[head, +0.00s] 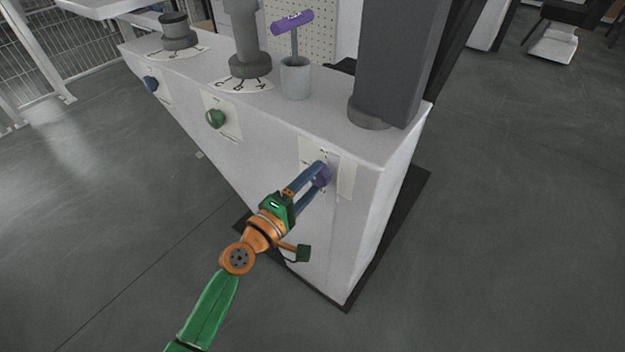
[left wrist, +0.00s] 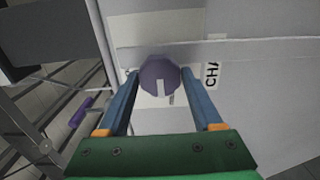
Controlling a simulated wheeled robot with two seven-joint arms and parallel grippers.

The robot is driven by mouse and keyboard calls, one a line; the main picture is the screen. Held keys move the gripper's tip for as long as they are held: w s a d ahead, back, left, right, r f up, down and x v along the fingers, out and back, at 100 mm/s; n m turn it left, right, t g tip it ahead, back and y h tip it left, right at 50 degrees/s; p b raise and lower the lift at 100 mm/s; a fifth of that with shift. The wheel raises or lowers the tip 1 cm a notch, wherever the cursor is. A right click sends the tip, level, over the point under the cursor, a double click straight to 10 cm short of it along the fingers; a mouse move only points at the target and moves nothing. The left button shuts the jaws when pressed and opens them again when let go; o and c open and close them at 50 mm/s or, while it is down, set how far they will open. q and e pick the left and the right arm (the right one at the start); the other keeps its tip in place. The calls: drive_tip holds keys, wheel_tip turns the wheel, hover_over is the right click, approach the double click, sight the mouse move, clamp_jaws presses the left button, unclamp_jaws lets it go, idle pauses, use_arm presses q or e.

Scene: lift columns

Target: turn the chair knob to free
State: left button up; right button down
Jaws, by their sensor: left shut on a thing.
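The purple chair knob (head: 322,174) sits on the front face of the white cabinet (head: 290,150), near its right end. In the left wrist view the round knob (left wrist: 160,72) shows a white pointer mark directed toward the bottom of the picture. A label beginning "CHA" (left wrist: 212,73) is to its right. My left gripper (head: 319,176) is shut on the knob, with one blue finger on each side of it; this shows in the left wrist view (left wrist: 160,77). The fingers partly hide the knob and its label in the head view. My right gripper is not in view.
A green knob (head: 215,119) and a blue knob (head: 152,84) are farther left on the same face. On top stand grey columns (head: 400,60) and a cup (head: 295,80) with a purple-handled tool (head: 293,22). The floor in front is clear.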

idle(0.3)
use_arm(q)
drive_tip(key=o, duration=1.4)
drive_tip(key=v, duration=0.7)
